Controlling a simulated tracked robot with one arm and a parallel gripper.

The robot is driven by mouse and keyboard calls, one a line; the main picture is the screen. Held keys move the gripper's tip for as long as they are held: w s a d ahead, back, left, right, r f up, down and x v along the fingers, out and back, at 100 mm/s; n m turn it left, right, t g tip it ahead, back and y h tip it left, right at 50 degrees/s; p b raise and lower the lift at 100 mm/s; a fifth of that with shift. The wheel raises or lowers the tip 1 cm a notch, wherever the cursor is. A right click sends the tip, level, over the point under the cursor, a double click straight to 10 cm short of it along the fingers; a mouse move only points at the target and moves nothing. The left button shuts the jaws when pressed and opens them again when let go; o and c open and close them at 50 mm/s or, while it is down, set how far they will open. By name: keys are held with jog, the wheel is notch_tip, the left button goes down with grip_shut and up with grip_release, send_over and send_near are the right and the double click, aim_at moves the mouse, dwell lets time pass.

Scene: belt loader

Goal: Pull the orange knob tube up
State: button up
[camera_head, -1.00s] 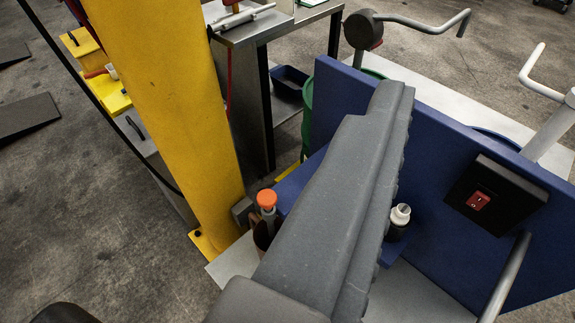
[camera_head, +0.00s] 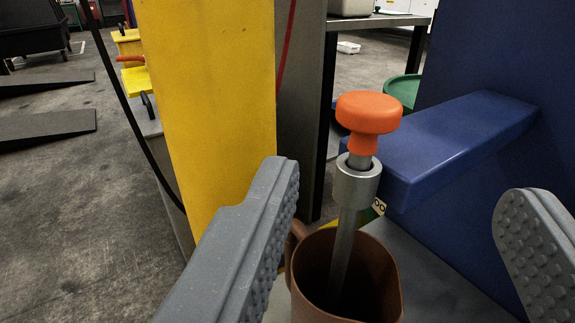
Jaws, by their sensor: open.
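The orange knob (camera_head: 368,112) tops a grey metal tube (camera_head: 345,240) with a thicker collar (camera_head: 357,182) below the knob. The tube leans slightly, its lower end inside a brown cup (camera_head: 347,280) with a handle at its left. My gripper (camera_head: 400,210) is open. Its left finger is left of the cup and tube, and its right finger is at the right edge of the view. The knob and tube are between the fingers in the picture, touching neither. The tube's bottom end is hidden in the cup.
A yellow post (camera_head: 210,100) stands close at the left. A blue bracket (camera_head: 450,145) juts from the blue panel (camera_head: 490,60) just right of the tube. A grey surface (camera_head: 430,275) lies around the cup. Grey floor (camera_head: 60,210) is free at far left.

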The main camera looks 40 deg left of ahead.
aim_at(368, 96)
jog(key=shift+a+f+b+x, duration=0.15)
jog(key=shift+b+x, duration=0.3)
jog(key=shift+x, duration=1.8)
jog(key=shift+f+b+x, duration=0.15)
jog(key=shift+b+x, duration=0.35)
jog(key=shift+x, duration=1.8)
jog(key=shift+a+f+b+x, duration=0.15)
jog(key=shift+b+x, duration=0.3)
jog(key=shift+x, duration=1.8)
jog(key=shift+s, duration=0.1)
jog(key=shift+c, duration=0.3)
